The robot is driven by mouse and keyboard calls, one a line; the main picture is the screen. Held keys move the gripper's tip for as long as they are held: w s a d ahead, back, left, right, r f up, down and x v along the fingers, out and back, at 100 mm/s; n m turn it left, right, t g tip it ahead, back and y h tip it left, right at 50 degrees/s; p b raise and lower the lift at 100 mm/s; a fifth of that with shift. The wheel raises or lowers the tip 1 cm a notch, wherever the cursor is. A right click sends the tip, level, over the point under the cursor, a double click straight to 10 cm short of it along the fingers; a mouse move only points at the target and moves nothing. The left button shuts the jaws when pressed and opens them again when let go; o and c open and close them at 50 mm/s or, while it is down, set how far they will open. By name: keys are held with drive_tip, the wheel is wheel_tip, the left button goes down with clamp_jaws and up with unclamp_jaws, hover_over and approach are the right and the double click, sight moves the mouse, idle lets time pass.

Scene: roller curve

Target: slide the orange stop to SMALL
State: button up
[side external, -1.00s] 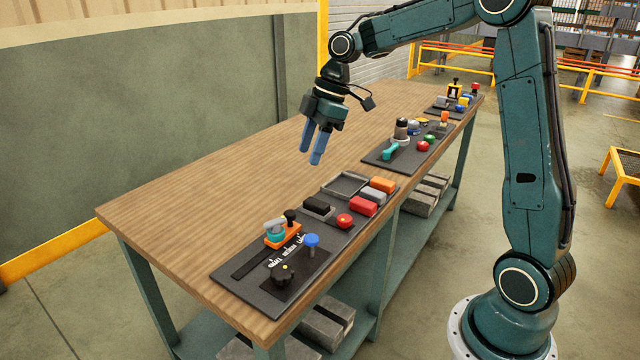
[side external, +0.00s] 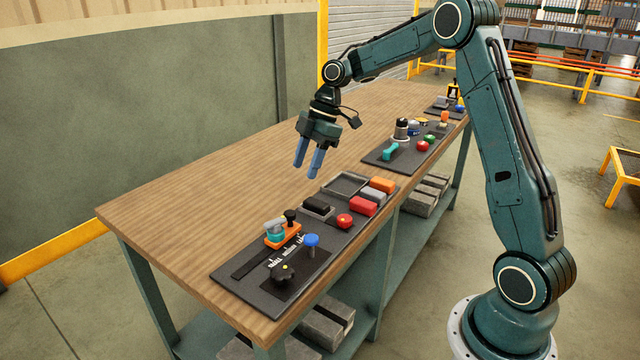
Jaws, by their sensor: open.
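The orange stop (side external: 283,235) sits on a dark slotted panel (side external: 240,285) at the near end of the bench. A teal and grey part and a black knob (side external: 290,215) stand on or beside it. White lettering and scale marks (side external: 286,252) run along the panel in front of the stop; the words are too small to read surely. My gripper (side external: 307,172) is open and empty, with its blue fingers pointing down. It hangs above the bench, behind and to the right of the stop, clear of it.
A blue knob (side external: 311,241) and a black star knob (side external: 284,272) stand on the panel near the stop. A red button (side external: 345,220), red block (side external: 363,206) and black block (side external: 317,205) lie to the right. The wooden bench top (side external: 190,205) behind the panel is clear.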

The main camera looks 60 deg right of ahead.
sight(290, 212)
drive_tip(key=x, duration=1.2)
clamp_jaws()
